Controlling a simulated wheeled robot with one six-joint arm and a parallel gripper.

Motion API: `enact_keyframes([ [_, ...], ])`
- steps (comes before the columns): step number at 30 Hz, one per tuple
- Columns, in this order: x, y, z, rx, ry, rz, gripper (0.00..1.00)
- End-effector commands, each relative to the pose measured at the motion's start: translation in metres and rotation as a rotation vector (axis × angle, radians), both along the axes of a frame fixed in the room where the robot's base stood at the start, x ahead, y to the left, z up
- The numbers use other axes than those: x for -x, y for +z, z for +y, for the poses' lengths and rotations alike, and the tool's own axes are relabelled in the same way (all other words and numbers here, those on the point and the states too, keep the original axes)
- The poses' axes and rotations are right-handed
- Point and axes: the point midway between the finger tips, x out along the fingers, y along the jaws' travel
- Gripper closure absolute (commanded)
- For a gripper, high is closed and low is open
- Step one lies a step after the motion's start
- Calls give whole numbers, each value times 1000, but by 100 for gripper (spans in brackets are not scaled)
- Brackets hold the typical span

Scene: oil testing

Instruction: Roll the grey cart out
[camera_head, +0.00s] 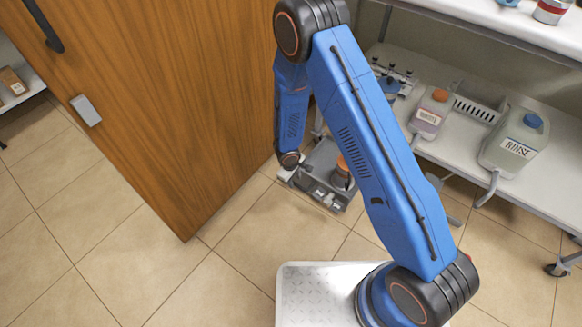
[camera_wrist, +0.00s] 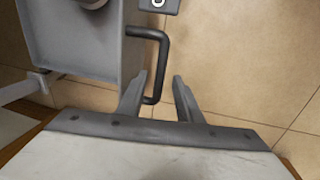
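The grey cart (camera_head: 320,160) is low on the floor in the head view, beside the wooden door and under the bend of my arm. An orange-capped brown bottle (camera_head: 341,172) is on it. In the wrist view the cart's grey body (camera_wrist: 75,45) fills the upper left. Its black bent handle (camera_wrist: 158,62) sticks out to the right of the body. My gripper (camera_wrist: 159,75) is open, with the lower part of the handle between its fingers, closer to the left one. I cannot tell whether a finger touches the handle. The fingers are hard to make out in the head view.
The wooden door (camera_head: 150,90) stands at left, close to the cart. A shelf (camera_head: 460,150) at right holds a white rinse jug (camera_head: 512,145) and a waste bottle (camera_head: 431,115). Tiled floor (camera_head: 150,270) is clear in front. A white tray-like surface (camera_head: 315,285) is at bottom centre.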

Motion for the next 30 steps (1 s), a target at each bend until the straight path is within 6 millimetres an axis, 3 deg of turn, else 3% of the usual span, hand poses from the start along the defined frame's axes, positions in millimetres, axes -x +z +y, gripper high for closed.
enact_keyframes([
  [30,22,138,16,0,1,-1,68],
])
